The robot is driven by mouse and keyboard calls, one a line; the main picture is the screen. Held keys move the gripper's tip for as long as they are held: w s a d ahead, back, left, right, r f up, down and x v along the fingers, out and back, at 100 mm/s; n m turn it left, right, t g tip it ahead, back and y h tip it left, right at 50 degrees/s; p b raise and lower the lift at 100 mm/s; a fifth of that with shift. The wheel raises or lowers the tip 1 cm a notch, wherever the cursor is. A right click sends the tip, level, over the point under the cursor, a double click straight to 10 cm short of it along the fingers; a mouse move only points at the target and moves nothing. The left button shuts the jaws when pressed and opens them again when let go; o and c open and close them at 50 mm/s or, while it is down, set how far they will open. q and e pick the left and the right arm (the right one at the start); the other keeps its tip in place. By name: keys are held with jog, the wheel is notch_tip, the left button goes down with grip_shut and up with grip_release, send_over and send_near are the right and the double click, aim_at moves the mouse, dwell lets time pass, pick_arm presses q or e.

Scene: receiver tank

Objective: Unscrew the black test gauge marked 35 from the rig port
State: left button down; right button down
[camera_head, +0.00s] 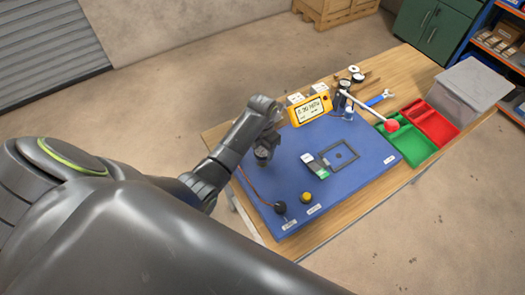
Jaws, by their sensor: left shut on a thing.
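My left gripper (265,143) is over the left back part of the blue mat (330,205), pointing down. It is shut on a dark, rounded thing (262,154); I cannot read any mark on it or tell whether it is the gauge marked 35. A dark upright rig (343,103) with a long pale lever ending in a red knob (391,125) stands at the back of the mat, apart from the gripper to its right. Its port and any gauge on it are too small to tell. My right gripper is not in view.
A yellow meter (311,109) stands behind the mat. A black knob-like piece with a lead (280,207), a yellow knob (306,197) and a small device (314,164) are on the mat. Green (408,146) and red (433,122) trays and a grey bin (472,88) stand right.

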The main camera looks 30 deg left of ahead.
pick_arm(q)
jog(key=c, duration=0.5)
grip_release()
